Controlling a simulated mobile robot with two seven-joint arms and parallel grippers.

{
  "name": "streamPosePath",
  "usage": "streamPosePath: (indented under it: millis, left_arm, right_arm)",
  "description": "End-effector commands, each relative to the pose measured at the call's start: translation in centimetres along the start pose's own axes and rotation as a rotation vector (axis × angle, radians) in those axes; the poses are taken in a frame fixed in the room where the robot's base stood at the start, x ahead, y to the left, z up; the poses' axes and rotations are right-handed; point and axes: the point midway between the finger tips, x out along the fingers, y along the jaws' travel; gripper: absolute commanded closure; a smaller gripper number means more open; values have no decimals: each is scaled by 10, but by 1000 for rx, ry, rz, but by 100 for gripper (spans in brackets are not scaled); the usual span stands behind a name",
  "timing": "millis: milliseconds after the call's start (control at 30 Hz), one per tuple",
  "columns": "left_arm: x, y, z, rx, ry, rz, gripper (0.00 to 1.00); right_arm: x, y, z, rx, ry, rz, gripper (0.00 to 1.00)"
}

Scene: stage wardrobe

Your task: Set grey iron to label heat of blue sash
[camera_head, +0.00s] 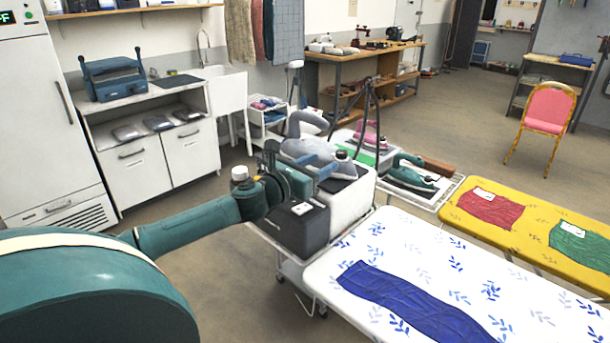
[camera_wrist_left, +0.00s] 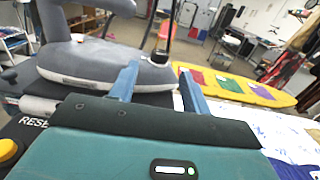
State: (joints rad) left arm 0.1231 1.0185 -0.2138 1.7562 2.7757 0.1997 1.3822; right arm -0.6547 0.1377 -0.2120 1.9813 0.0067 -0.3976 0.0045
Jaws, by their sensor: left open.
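The grey iron (camera_head: 308,149) rests on a black and white steam station (camera_head: 350,200) in the head view. In the left wrist view the iron (camera_wrist_left: 100,65) fills the upper left, its handle partly cut off by the frame. My left gripper (camera_head: 326,170) is open just in front of the iron, its two blue fingers (camera_wrist_left: 160,78) pointing toward it. Whether a finger touches the iron I cannot tell. The iron's dial setting is not readable. The blue sash (camera_head: 410,300) lies on the white leaf-patterned ironing board (camera_head: 440,245). No readable label shows on it.
A yellow board (camera_head: 540,220) holds a red cloth (camera_head: 490,209) and a green cloth (camera_head: 580,245), with white labels. A white cabinet (camera_head: 150,150) stands left. Floor before it is clear.

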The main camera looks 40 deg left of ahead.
Motion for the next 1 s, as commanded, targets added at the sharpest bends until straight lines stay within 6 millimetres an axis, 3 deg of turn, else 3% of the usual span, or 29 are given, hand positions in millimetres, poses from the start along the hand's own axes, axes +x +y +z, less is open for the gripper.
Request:
streamPosePath:
  millis: [200,400,867,1000]
  left_arm:
    - [-28,0,-2,-1,3,-1,52]
    - [-41,0,-1,0,2,-1,52]
    - [-44,0,1,7,-2,2,51]
    - [-36,6,12,143,-41,49,51]
  right_arm:
    - [1,-1,5,6,-2,-1,100]
    - [0,-1,3,6,4,-2,100]
    - [0,-2,3,1,5,-4,100]
    - [1,-1,5,-3,2,-4,100]
